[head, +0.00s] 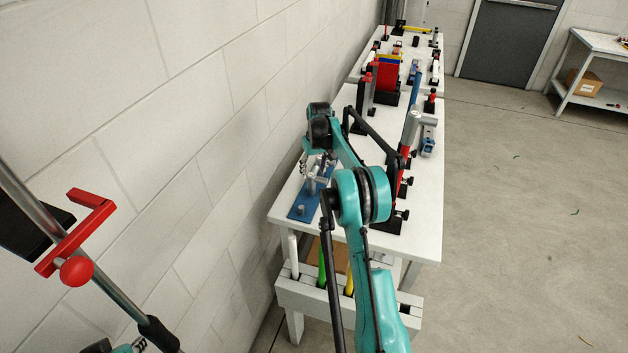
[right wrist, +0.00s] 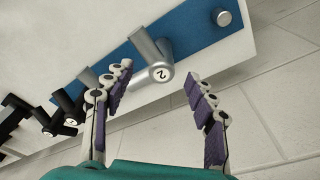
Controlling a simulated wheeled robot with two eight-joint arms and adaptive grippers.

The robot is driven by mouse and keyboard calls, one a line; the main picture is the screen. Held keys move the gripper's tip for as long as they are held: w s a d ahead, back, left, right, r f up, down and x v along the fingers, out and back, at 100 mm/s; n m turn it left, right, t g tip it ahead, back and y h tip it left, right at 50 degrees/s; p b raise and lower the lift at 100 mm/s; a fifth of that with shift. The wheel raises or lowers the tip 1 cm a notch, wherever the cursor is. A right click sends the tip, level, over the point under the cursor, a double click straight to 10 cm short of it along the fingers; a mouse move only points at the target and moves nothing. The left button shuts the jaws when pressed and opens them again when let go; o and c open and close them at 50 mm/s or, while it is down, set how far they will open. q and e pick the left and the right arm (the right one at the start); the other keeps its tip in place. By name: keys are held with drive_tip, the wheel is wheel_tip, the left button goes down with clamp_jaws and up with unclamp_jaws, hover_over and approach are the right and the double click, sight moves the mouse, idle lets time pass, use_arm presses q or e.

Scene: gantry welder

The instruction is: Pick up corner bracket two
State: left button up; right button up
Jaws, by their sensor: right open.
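A grey metal bracket marked 2 (right wrist: 160,72) is in the right wrist view, on a blue strip (right wrist: 200,30). The strip also shows in the head view (head: 301,212) at the near left of the white table. My right gripper (right wrist: 157,78) is open, its two fingers apart on either side of the bracket's numbered end. I see no clear contact. In the head view my right gripper (head: 318,165) is over the strip and partly hides the bracket.
A clamp with red jaws (head: 90,222) on a metal bar is at the left; what holds it is unclear. Clamps and fixtures, including a red block (head: 386,78), line the white table (head: 430,190). A rack (head: 300,295) stands at its near end. A block wall is close on the left.

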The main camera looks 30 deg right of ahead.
sight(313, 176)
drive_tip(key=f, duration=0.3)
drive_tip(key=w+f+b, duration=0.1)
drive_tip(key=f, duration=0.1)
drive_tip(key=shift+f, duration=0.2)
drive_tip(key=f+b, duration=0.1)
drive_tip(key=f, duration=0.1)
drive_tip(key=w+f, duration=0.1)
drive_tip(key=f, duration=0.2)
drive_tip(key=shift+a+b, duration=0.15)
drive_tip(key=shift+b, duration=0.2)
drive_tip(key=shift+r, duration=0.15)
drive_tip(key=shift+c, duration=1.2)
clamp_jaws()
